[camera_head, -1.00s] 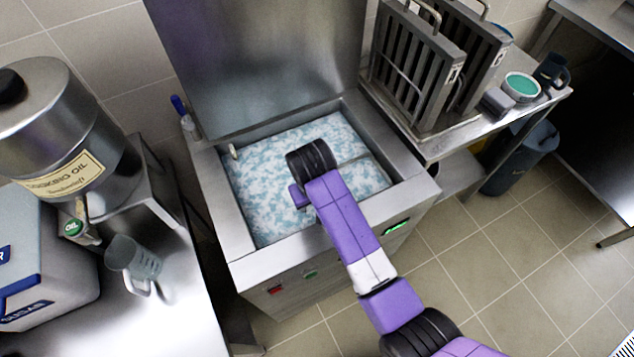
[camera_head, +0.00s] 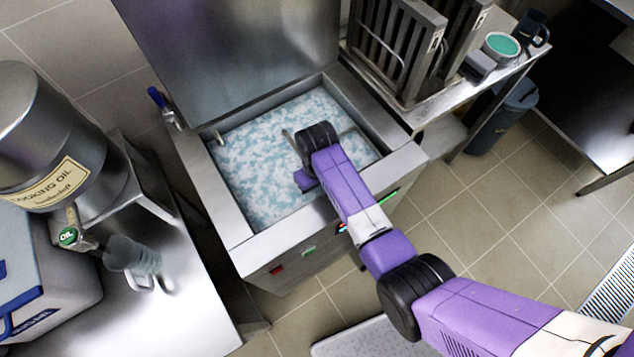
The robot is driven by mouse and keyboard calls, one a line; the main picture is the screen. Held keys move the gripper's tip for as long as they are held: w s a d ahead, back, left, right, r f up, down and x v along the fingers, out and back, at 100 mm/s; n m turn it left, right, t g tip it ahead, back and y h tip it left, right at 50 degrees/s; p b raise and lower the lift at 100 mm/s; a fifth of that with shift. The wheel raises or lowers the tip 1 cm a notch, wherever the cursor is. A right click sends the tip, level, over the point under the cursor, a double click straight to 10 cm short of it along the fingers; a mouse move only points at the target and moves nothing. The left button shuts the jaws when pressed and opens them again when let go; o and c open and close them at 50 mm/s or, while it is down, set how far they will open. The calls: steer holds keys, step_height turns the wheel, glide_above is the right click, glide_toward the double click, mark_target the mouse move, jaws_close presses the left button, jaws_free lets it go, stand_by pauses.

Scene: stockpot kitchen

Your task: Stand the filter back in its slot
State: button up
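Slatted grey metal baffle filters, a near one (camera_head: 392,42) and one behind it (camera_head: 462,38), stand upright in a rack on the right-hand counter. An open steel tank (camera_head: 232,232) in the middle is full of white and blue foamy liquid (camera_head: 262,155). My arm reaches over the tank's front rim, and its black wrist joint is low over the foam. My gripper's fingers are hidden below the wrist, so I cannot tell whether they hold anything. Thin grey lines show at the foam on both sides of the wrist; I cannot tell what they belong to.
The tank's raised lid (camera_head: 230,60) stands behind it. A green-filled bowl (camera_head: 501,46) and a dark mug (camera_head: 532,28) are on the right counter. At left are a cooking oil drum (camera_head: 45,125) and a clear jug (camera_head: 130,257). A bin (camera_head: 500,115) stands under the right counter.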

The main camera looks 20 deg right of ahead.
steer(key=shift+f, duration=0.2)
jaws_close()
stand_by(1.3)
steer(key=shift+w+r, duration=0.1)
steer(key=shift+r, duration=0.05)
steer(key=shift+r+p, duration=1.6)
steer(key=shift+r, duration=4.35)
